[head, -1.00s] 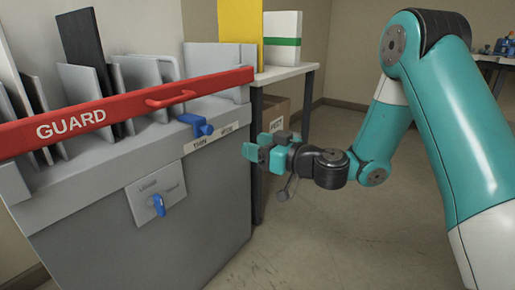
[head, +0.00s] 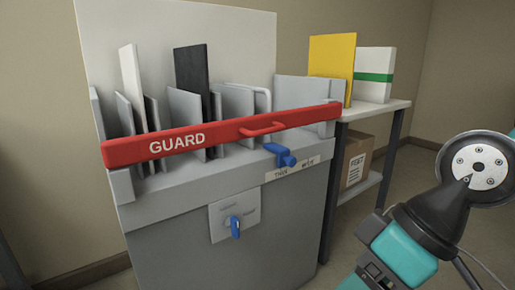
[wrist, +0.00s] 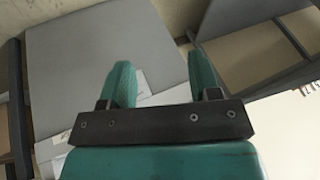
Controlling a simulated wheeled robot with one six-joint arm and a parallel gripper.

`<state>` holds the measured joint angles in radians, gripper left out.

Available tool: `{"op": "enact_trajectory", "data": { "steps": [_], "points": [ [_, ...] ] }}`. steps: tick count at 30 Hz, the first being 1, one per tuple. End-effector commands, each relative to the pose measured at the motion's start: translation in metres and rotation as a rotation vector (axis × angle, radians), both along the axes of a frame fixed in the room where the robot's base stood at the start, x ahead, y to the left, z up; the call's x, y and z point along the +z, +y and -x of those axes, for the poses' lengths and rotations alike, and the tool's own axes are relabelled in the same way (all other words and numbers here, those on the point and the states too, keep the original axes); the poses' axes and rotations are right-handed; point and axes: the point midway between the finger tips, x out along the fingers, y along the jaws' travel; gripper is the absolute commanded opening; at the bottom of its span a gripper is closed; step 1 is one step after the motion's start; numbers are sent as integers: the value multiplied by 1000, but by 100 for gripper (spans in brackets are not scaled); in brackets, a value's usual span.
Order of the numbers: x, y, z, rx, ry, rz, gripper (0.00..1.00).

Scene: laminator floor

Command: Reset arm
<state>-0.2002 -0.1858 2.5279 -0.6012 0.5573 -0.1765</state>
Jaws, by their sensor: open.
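My arm (head: 460,200) folds in at the lower right of the head view, and its gripper end is out of that frame. In the wrist view my gripper (wrist: 162,80) has its two teal fingers spread apart with nothing between them. Beyond the fingers are a grey flat panel (wrist: 90,50) and some white sheet-like surfaces, which I cannot identify for sure. In the head view the arm is apart from the grey machine.
The grey laminator (head: 285,225) carries a red GUARD bar (head: 215,137), a blue slider (head: 281,155) and a blue knob (head: 235,227). Upright panels stand behind the bar. A shelf (head: 372,112) at right holds a yellow board (head: 331,65), a white-green one (head: 374,74) and a cardboard box (head: 356,162).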

Motion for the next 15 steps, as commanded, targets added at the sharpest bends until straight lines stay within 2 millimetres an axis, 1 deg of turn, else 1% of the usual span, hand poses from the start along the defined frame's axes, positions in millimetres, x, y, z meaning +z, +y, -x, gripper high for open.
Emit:
{"op": "enact_trajectory", "data": {
  "steps": [1, 4, 5, 6, 11, 14, 15],
  "points": [
    [3, -9, 14, -34, 27, 54, 57],
    [5, -28, 37, -130, 94, 163, 57],
    [20, -27, 35, -131, 99, 160, 57],
    [31, -27, 34, -129, 100, 157, 57],
    [68, -27, 34, -128, 100, 155, 57],
    [95, -26, 33, -127, 99, 155, 57],
    [109, -26, 33, -127, 99, 155, 57]
  ]
}}
